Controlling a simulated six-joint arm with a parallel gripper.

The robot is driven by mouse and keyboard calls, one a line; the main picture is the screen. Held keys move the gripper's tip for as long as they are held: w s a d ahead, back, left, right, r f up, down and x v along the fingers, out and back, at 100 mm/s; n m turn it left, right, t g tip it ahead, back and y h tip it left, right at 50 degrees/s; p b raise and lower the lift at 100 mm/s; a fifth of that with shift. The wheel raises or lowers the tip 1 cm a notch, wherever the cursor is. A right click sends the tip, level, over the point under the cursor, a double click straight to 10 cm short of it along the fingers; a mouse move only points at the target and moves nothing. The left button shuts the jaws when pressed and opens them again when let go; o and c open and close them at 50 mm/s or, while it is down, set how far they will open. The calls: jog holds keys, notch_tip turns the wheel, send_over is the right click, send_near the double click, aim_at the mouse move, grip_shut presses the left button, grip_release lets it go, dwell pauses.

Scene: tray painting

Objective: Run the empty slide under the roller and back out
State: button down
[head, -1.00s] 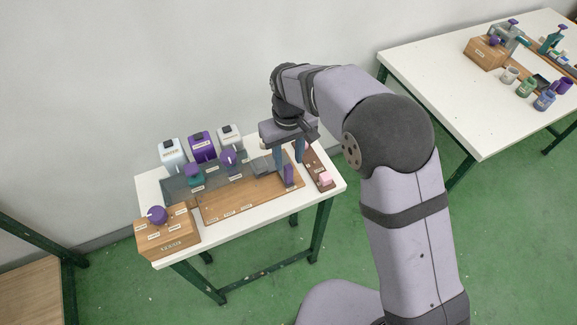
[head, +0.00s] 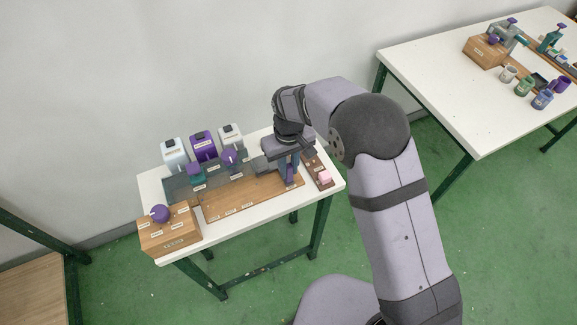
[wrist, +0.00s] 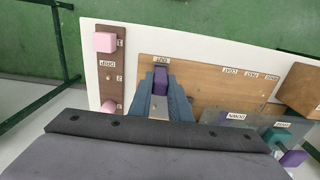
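The slide's purple upright handle (head: 290,178) stands at the right end of the wooden board (head: 245,198). In the wrist view the handle (wrist: 160,78) is beside an OUT label. My gripper (head: 289,172) is down at the handle, its fingers (wrist: 161,92) on either side of it. Whether they press on it or leave a small gap cannot be told. The grey station (head: 182,189), with teal and purple knobs, lies behind the board. It carries a DOWN label in the wrist view (wrist: 236,117). The roller itself cannot be made out. The slide's plate is mostly hidden.
White and purple bottles (head: 203,145) stand along the back. A wooden box (head: 170,235) with a purple knob is at the left end. A brown strip with a pink block (head: 324,177) lies right of my gripper. A second table stands far right.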

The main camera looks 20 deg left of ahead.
jog(key=s+a, duration=1)
jog(key=shift+b, duration=0.4)
jog(key=shift+w, duration=0.1)
jog(key=c, duration=1.6)
grip_release()
jog(key=shift+c, duration=0.2)
notch_tip(320, 180, up, 7)
jog(key=b, duration=0.2)
jog(key=shift+r, duration=0.2)
